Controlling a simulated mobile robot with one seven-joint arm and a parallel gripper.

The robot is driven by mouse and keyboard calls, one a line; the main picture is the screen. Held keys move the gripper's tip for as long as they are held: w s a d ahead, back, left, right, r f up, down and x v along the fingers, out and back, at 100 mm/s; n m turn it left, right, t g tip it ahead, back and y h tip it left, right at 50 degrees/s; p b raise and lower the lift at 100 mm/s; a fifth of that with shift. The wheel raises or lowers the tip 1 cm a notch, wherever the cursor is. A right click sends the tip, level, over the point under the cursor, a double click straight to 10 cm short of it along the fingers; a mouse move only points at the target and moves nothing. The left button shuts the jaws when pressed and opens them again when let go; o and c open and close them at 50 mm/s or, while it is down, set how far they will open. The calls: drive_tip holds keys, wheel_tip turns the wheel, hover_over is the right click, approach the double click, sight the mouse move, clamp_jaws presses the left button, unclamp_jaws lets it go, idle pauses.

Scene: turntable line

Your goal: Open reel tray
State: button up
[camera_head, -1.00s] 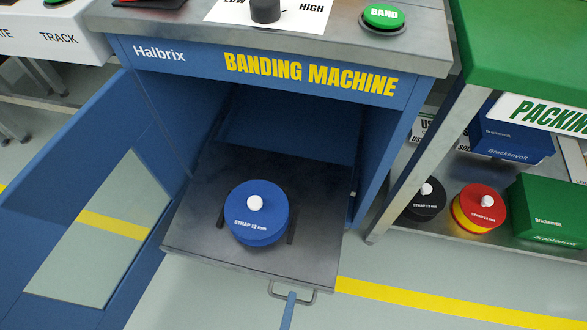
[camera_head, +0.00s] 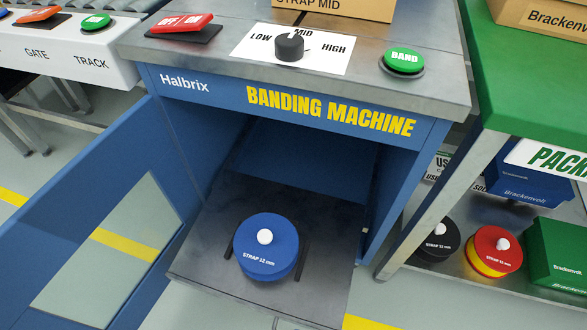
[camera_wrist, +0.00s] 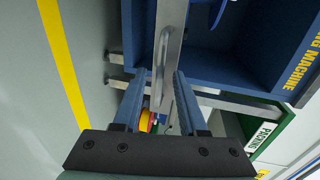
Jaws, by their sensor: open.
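The reel tray (camera_head: 205,265) is a dark metal drawer, slid out from the blue banding machine (camera_head: 225,92). A blue strap reel (camera_head: 267,250) with a white knob sits on it. The tray's handle (camera_head: 290,322) is at its front edge, cut by the bottom of the head view. In the wrist view the tray's metal front (camera_wrist: 176,30) and handle run up from between the fingers. My gripper (camera_wrist: 159,80) is open, its two blue fingers on either side of the handle. I cannot tell whether they touch it. My gripper is outside the head view.
The machine's blue door (camera_head: 75,235) with a window stands open at left. A green packing table (camera_head: 530,95) stands at right, with a black reel (camera_head: 438,240), a red reel (camera_head: 497,250) and boxes on its lower shelf. Controls line the machine's top.

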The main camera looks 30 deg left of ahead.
drive_tip(key=p+v, duration=0.3)
drive_tip(key=v, duration=1)
